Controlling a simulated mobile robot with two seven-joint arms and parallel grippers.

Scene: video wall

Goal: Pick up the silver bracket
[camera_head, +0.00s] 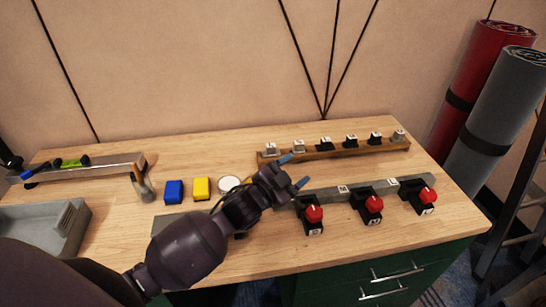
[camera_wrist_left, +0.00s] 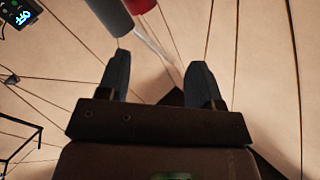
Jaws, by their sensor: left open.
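My left gripper (camera_head: 294,171) is open, its blue-grey fingertips apart over the middle of the workbench. In the left wrist view, the open gripper (camera_wrist_left: 158,78) has nothing between its fingers. A wooden rail (camera_head: 335,151) at the back carries a row of small pieces. Silver-grey brackets sit at its left end (camera_head: 270,149), beside that (camera_head: 298,146), and at its right end (camera_head: 398,135); the ones between look black. I cannot tell which is the silver bracket. The left fingertips are in front of the rail's left part, apart from the pieces. My right gripper is not in view.
A grey rail (camera_head: 330,194) with three red-knobbed black devices (camera_head: 373,204) lies at the front right. Blue (camera_head: 174,191) and yellow (camera_head: 202,188) blocks, a hammer (camera_head: 142,186) and a grey bin (camera_head: 78,231) are left. Rolled mats (camera_head: 508,110) stand beyond the right edge.

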